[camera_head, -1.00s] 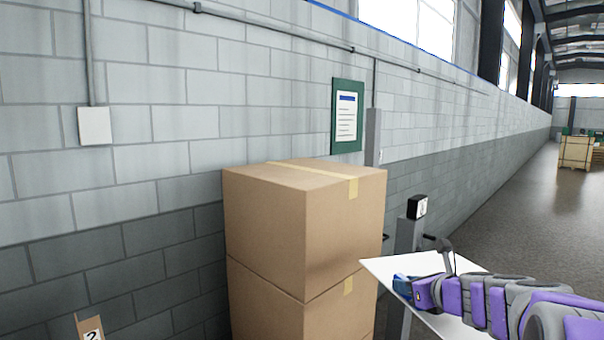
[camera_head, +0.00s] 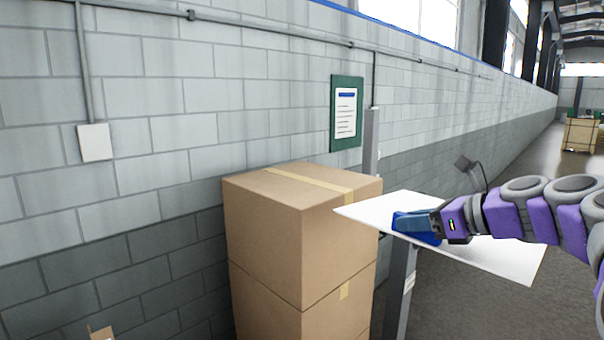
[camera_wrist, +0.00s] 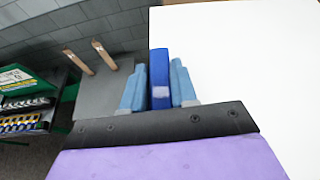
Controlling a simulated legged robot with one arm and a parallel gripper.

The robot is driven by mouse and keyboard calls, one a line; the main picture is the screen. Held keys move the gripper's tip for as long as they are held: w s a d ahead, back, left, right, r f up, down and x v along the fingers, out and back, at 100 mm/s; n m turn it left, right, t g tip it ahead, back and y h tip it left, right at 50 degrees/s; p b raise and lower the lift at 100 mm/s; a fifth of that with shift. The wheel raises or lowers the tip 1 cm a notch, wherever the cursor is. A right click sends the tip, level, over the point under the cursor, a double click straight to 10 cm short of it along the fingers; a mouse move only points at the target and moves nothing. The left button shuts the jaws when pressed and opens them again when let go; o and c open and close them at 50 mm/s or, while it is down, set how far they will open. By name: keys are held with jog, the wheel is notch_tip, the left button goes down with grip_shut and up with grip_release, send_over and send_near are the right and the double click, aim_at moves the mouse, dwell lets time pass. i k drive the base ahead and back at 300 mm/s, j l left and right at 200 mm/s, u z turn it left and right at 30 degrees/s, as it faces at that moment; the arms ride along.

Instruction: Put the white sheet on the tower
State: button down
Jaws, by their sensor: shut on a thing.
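The white sheet (camera_head: 490,250) is held out roughly flat and slightly tilted in my gripper (camera_head: 415,226), at the right of the head view. In the wrist view, a dark blue piece (camera_wrist: 160,78) sits between my light blue fingers at the edge of the sheet (camera_wrist: 245,70). My gripper is shut on it. The tower, a stack of brown cardboard boxes (camera_head: 300,230) with tape on top, stands left of my gripper by the wall. The sheet's left corner is near the top box's right edge in the picture; I cannot tell whether they touch.
A grey post (camera_head: 398,290) stands right of the boxes, partly behind the sheet. A green notice board (camera_head: 346,114) hangs on the block wall. The wrist view shows a grey panel (camera_wrist: 105,98) with two wooden pieces and a green rack (camera_wrist: 30,95) of tools. Open floor lies at right.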

aim_at(303, 179)
jog(key=i+j, duration=0.35)
jog(key=j, duration=0.15)
jog(key=i+j, duration=0.35)
jog(key=j, duration=0.15)
jog(key=i+j, duration=0.4)
jog(key=j, duration=0.15)
